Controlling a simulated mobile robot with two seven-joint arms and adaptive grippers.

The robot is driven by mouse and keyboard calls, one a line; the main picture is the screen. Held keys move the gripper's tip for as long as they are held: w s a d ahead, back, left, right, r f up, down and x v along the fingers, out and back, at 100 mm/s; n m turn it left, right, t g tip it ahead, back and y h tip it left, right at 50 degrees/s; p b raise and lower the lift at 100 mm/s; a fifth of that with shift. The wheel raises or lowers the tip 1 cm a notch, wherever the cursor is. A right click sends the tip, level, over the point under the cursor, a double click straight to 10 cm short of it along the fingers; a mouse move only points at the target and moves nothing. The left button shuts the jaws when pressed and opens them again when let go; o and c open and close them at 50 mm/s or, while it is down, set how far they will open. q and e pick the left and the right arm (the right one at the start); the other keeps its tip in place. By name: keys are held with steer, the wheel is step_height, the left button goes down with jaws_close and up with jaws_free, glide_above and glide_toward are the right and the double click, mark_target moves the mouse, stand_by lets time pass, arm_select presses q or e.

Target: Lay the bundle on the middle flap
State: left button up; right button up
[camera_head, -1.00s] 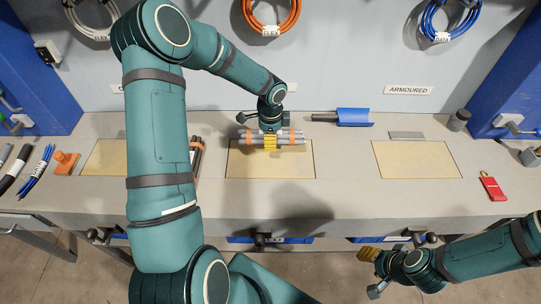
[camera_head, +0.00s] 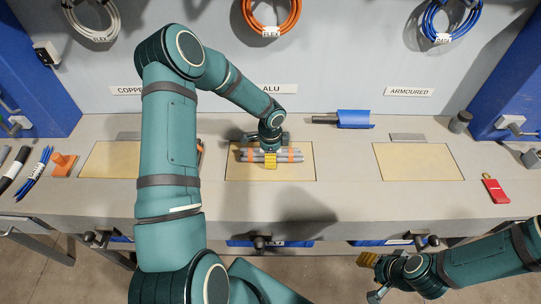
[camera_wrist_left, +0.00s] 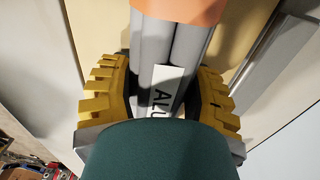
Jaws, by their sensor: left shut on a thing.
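A bundle of grey cable lengths (camera_head: 287,158) with orange bands lies across the middle flap, low over it or touching it; I cannot tell which. My left gripper (camera_head: 269,163), with yellow fingers, is shut on the bundle. In the left wrist view the grey bundle (camera_wrist_left: 183,48) runs between the yellow fingers, with an orange band and a white label reading "ALU". The middle flap (camera_head: 305,172) is a tan panel in the bench top, below the "ALU" sign. My right gripper (camera_head: 368,262) is off the bench's front edge at the lower right; its opening is unclear.
The left flap (camera_head: 100,162) is partly hidden by my left arm. The right flap (camera_head: 418,162) is bare. A blue-bladed tool (camera_head: 355,119) lies behind the middle flap. A red tag (camera_head: 495,190) lies at right; an orange block (camera_head: 63,165) and cables (camera_head: 38,170) are at left.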

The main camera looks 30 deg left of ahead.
arm_select(q)
steer(key=o, duration=1.3)
steer(key=shift+f, duration=0.15)
steer(key=shift+r, duration=0.35)
step_height(320, 180, up, 12)
steer(key=shift+f+p, duration=0.15)
steer(key=shift+p, duration=0.8)
